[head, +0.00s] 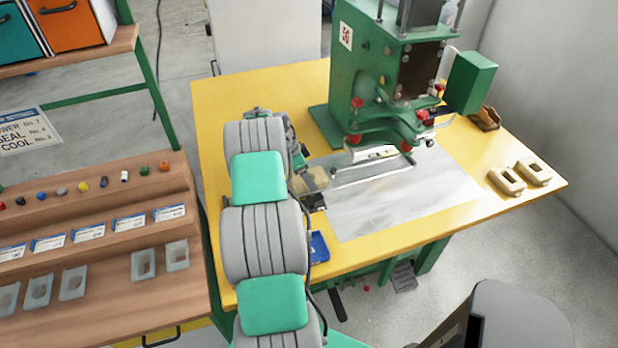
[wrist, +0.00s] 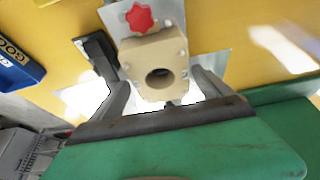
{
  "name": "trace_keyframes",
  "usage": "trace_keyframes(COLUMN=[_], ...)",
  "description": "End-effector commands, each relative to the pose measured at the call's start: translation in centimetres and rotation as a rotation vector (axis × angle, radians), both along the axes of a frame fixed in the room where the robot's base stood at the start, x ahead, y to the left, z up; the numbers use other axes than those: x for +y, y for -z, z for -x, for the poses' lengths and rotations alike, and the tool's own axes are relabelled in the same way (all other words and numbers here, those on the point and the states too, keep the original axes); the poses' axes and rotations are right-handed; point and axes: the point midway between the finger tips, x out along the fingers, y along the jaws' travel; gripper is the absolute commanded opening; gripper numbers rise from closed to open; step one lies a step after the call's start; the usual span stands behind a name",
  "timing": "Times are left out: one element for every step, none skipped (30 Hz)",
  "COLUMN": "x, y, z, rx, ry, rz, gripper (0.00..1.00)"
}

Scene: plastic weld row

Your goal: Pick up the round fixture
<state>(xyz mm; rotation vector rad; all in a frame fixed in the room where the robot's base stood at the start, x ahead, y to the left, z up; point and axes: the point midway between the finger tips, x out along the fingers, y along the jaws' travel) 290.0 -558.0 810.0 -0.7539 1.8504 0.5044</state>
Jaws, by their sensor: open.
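The round fixture, a beige block with a round hole (wrist: 155,60), sits centrally in the wrist view beside a red star-shaped knob. In the head view a beige block (head: 313,179), which looks like the same fixture, shows just right of my arm at the left end of the metal sheet. My gripper (wrist: 162,88) is open, with one grey finger to each side of the block in the wrist view. Whether the fingers touch it cannot be told. In the head view my arm hides most of the gripper.
A green welding press (head: 385,90) stands behind the metal sheet (head: 400,200) on the yellow table (head: 235,100). Two beige fixtures with elongated openings (head: 507,182) (head: 535,171) lie at the right. A blue tray (head: 319,247) is near the front edge. A wooden shelf (head: 110,290) stands left.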

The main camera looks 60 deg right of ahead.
Motion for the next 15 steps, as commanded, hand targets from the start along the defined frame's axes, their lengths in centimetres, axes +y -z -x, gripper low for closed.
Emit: trace_keyframes(x=[-0.1, -0.15, -0.21, -0.23, -0.23, -0.23, -0.23, -0.22, -0.22, -0.22, -0.22, -0.21, -0.2, -0.2, -0.21], y=[0.43, 0.63, 0.79, 0.84, 0.87, 0.86, 0.86, 0.87, 0.87, 0.86, 0.86, 0.85, 0.84, 0.84, 0.83], z=[0.17, 0.21, 0.23, 0.22, 0.21, 0.19, 0.19, 0.18, 0.18, 0.18, 0.18, 0.17, 0.17, 0.17, 0.16], rx=[0.002, 0.001, 0.0, 0.0, 0.0, 0.0, 0.0, 0.0, 0.0, 0.0, 0.0, 0.0, -0.001, -0.001, -0.001], ry=[0.0, -0.001, -0.001, -0.001, -0.001, -0.001, -0.001, -0.001, -0.002, -0.002, -0.002, -0.002, -0.002, -0.002, -0.003], rz=[-0.002, -0.001, 0.0, 0.0, 0.0, 0.0, 0.0, 0.0, 0.0, 0.0, 0.0, 0.0, -0.001, -0.001, 0.0], gripper=[0.89, 0.89, 0.89, 0.89, 0.89, 0.89, 0.89, 0.89, 0.87, 0.85, 0.83, 0.79, 0.77, 0.74, 0.71])
